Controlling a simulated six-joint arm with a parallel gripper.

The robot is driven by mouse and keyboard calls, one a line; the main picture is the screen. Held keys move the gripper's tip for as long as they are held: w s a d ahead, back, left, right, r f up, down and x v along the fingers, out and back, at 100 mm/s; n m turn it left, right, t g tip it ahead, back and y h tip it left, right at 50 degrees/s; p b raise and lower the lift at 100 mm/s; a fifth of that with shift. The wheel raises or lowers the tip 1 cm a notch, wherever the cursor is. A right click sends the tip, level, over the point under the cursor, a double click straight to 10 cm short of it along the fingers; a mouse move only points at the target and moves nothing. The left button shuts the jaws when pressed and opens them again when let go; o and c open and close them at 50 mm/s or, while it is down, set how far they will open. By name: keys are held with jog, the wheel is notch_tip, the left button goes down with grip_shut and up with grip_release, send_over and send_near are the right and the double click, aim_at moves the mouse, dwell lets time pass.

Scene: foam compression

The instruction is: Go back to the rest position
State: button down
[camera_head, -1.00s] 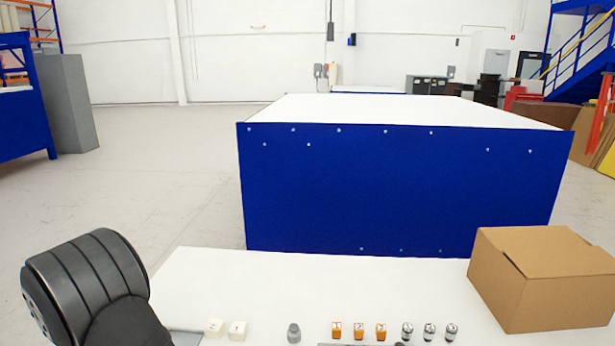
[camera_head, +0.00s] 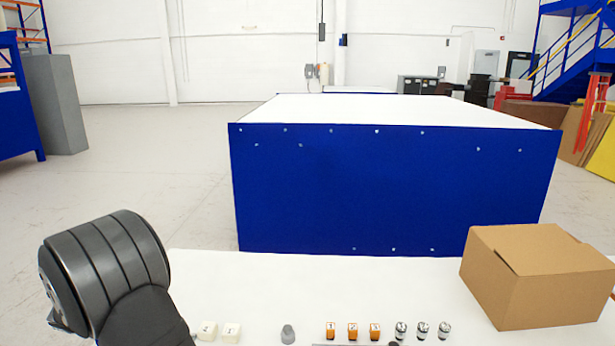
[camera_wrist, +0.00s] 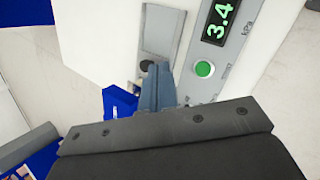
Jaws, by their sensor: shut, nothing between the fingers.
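My gripper (camera_wrist: 160,86) shows in the wrist view as two blue-grey fingers pressed together, shut and empty. It hangs over or in front of a white table (camera_wrist: 95,40) carrying a grey plate (camera_wrist: 161,30) and a grey panel. The panel has a green display (camera_wrist: 219,20) reading 3.4 and a green round button (camera_wrist: 205,69). A dark round knob sits close to the fingertips; I cannot tell the gap. In the head view only a dark part of my arm shows at lower left; the gripper itself is out of that view.
On the white table (camera_head: 330,285) stand two cream blocks (camera_head: 219,331), a grey rounded piece (camera_head: 288,334), three orange blocks (camera_head: 353,331) and three metal cylinders (camera_head: 422,331). A cardboard box (camera_head: 535,275) stands at right. A large blue-sided table (camera_head: 395,195) stands behind. The table's left rear is clear.

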notch_tip(320, 180, up, 5)
jog(key=s+a+m+g+y, duration=0.1)
jog(key=a+m+g+y, duration=0.15)
jog(key=m+g, duration=0.3)
jog(key=shift+n+g+h, duration=0.45)
jog(key=f, duration=1)
jog(key=shift+s+f, duration=0.15)
jog(key=shift+s, duration=0.15)
notch_tip(320, 180, up, 10)
